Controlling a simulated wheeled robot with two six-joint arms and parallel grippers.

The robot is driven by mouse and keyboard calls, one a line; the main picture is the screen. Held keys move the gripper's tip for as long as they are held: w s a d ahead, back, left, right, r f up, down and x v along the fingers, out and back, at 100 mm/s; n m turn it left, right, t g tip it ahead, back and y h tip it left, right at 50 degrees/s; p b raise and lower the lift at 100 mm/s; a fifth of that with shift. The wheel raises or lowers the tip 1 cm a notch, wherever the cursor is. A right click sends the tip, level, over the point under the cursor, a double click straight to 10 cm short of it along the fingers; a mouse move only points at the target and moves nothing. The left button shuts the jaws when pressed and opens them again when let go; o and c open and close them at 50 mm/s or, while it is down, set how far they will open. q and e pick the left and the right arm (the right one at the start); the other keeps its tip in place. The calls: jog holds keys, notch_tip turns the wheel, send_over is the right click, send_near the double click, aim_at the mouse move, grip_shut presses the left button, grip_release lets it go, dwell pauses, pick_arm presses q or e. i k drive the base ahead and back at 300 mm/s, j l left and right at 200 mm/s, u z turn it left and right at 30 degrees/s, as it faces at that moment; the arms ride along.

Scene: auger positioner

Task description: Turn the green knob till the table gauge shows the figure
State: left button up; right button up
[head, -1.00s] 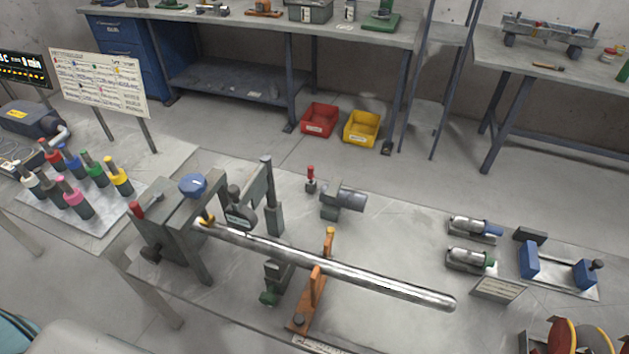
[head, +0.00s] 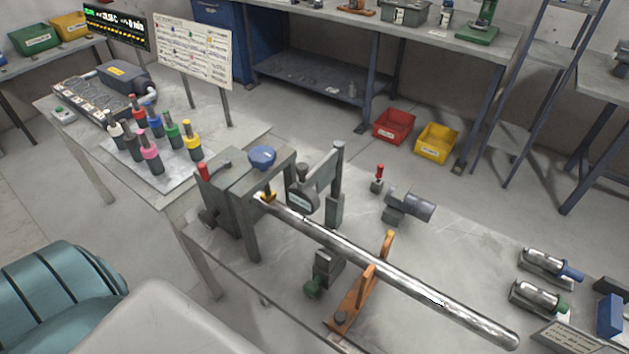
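A green knob (head: 312,288) sits on the near end of a small dark grey block (head: 328,266) on the workbench, below the long metal rod. A round gauge-like disc (head: 302,199) with a dark knob on top stands beside the grey machine housing (head: 240,190); its reading is too small to tell. The long shiny rod (head: 400,278) runs from the housing over an orange support (head: 362,290). A second tool with a green end (head: 538,298) lies at the right. I cannot tell which of these is the table gauge. Neither of my grippers is in view.
Several coloured-handled tools (head: 150,152) stand on a plate at the left. A printed board (head: 193,52) and a lit display (head: 117,25) are behind them. Red (head: 394,126) and yellow (head: 436,142) bins lie on the floor. The rod's free end reaches across the bench's right side.

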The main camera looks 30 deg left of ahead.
aim_at(312, 288)
jog(key=u, duration=1.25)
